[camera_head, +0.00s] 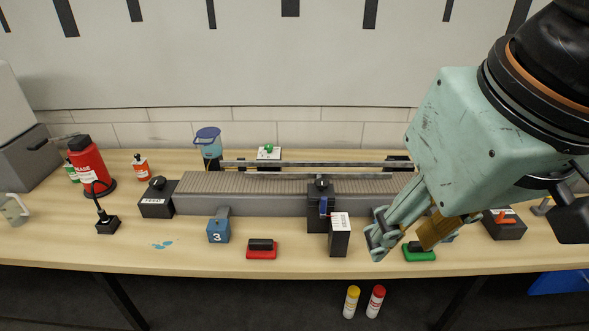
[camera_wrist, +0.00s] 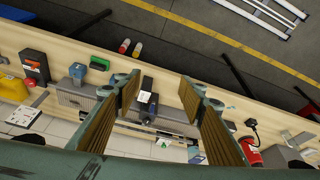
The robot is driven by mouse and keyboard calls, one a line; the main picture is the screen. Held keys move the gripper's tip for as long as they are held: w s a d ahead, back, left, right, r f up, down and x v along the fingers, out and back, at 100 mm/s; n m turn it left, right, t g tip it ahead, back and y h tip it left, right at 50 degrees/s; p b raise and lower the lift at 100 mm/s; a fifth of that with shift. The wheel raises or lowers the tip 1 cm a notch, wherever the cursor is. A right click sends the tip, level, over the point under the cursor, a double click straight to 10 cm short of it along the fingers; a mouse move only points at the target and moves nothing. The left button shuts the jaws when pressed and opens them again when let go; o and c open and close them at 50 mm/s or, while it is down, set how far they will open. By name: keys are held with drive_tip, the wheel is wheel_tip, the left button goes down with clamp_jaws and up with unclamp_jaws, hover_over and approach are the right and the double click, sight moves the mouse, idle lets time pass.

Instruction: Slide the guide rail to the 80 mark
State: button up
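The guide rail appears to be the long thin grey bar (camera_head: 300,164) along the far side of the ribbed conveyor (camera_head: 250,205); its right end is near my arm. A dark block with a knob (camera_head: 321,198) sits at the conveyor's front side, beside a black box with a white label (camera_head: 340,238). I cannot read any scale or 80 mark. My gripper (camera_head: 403,243) is open and empty, right of the labelled box and above the table's front part. In the wrist view its open fingers (camera_wrist: 159,84) frame the labelled box (camera_wrist: 147,102) from a distance.
A blue block marked 3 (camera_head: 218,230), a red stamp-like object (camera_head: 261,248) and a green one (camera_head: 419,254) lie along the front. Bottles and a red container (camera_head: 88,165) stand left.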

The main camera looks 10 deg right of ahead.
drive_tip(key=shift+c, duration=0.7)
drive_tip(key=c, duration=0.3)
drive_tip(key=g+p, duration=0.4)
drive_tip(key=p, duration=0.8)
hover_over(324, 198)
drive_tip(key=shift+m, duration=0.3)
drive_tip(key=shift+f, duration=4.65)
drive_tip(key=shift+f, duration=0.1)
drive_tip(key=shift+f, duration=6.8)
